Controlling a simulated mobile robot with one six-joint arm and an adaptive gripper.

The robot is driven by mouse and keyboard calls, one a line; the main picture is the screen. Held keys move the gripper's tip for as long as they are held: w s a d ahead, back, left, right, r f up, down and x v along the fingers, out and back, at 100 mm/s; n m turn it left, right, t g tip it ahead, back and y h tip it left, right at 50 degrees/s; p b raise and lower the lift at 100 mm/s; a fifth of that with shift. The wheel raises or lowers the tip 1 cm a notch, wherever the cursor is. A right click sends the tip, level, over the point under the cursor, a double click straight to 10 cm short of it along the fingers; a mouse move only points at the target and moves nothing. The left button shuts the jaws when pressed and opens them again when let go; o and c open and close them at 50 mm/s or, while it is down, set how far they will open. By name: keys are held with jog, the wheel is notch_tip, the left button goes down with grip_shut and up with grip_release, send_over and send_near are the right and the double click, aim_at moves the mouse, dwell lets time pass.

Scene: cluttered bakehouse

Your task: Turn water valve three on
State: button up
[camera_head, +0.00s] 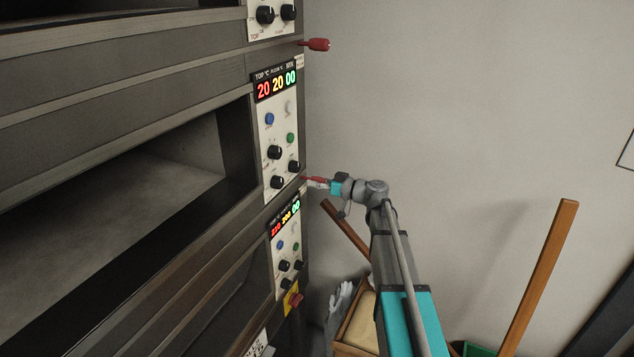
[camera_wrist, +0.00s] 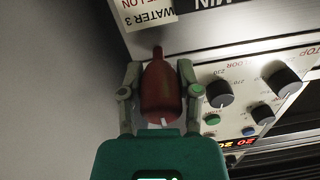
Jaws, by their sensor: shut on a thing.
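The red lever of water valve three (camera_wrist: 162,92) stands out from the oven front in the wrist view, beside a label (camera_wrist: 150,14) that reads "WATER 3" upside down. My gripper (camera_wrist: 159,72) has one finger on each side of the lever and is shut on it. In the head view, my gripper (camera_head: 320,184) is at the right edge of the middle oven panel. Only a bit of the red lever (camera_head: 313,179) shows there, pointing right from the panel edge.
Another red lever (camera_head: 318,44) sticks out higher up the oven edge. The middle control panel (camera_head: 280,150) has knobs and buttons close to my gripper. A wooden crate (camera_head: 343,348), a grey glove (camera_head: 338,300) and a leaning wooden pole (camera_head: 540,275) are below right.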

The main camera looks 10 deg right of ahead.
grip_shut()
jog(key=shift+m, duration=0.3)
jog(key=m, duration=0.8)
jog(key=shift+m, duration=0.4)
jog(key=m, duration=0.4)
jog(key=shift+r+m+t+b, duration=0.1)
jog(key=shift+m+t+b, duration=0.2)
jog(key=m, duration=0.4)
jog(key=shift+m, duration=0.3)
